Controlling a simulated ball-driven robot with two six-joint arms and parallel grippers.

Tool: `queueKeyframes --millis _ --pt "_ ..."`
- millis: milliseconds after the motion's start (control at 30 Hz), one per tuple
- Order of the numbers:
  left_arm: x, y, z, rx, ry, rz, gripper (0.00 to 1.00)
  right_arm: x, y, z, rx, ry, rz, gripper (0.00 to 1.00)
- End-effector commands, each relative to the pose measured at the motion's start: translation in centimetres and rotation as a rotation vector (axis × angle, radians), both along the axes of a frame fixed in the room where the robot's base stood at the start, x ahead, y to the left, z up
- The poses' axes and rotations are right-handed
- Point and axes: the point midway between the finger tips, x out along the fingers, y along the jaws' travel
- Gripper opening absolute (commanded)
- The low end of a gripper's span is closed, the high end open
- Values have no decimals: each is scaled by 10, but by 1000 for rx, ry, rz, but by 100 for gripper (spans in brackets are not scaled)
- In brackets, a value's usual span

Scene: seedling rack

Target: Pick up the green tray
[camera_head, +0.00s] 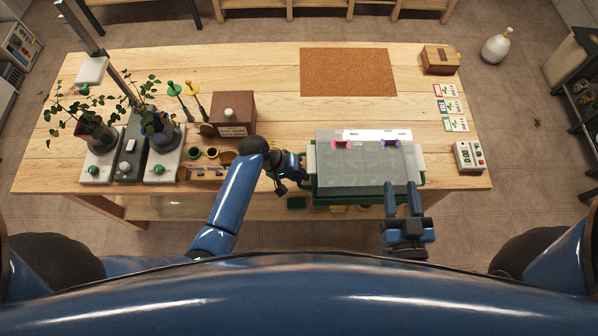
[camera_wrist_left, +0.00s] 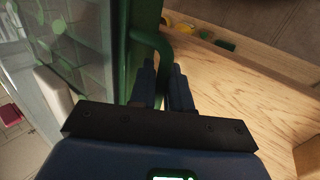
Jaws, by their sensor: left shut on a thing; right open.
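The green tray (camera_head: 345,194) is at the table's front edge, right of centre, under a clear lid (camera_head: 365,165). Pale blocks sit at the lid's two sides, and a pink piece and a purple piece are at its back. My left gripper (camera_head: 299,168) is at the tray's left side. In the left wrist view its fingers (camera_wrist_left: 164,88) are shut on the tray's green handle (camera_wrist_left: 152,42). My right gripper (camera_head: 403,190) is open and empty, its fingers pointing at the tray's front right part. Whether they touch it is unclear.
Potted plants (camera_head: 160,128) stand further left. A cork mat (camera_head: 348,72) lies behind the tray, apparently bare. A white timer (camera_head: 469,156) and several seed cards (camera_head: 451,107) are at the right.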

Motion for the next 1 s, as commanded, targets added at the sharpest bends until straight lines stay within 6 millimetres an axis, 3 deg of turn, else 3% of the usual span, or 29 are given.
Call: queueKeyframes --millis 367,400,567,1000 --pt "0 -1 1 -1 -1 -3 0 0 0 1 0 0 0 43" --pt "0 -1 1 -1 0 -2 22 0 0 1 0 0 0 43" --pt "0 -1 1 -2 -1 -2 46 0 0 1 0 0 0 43" --pt "1 4 8 -3 -4 1 47 0 0 0 0 0 0 43"
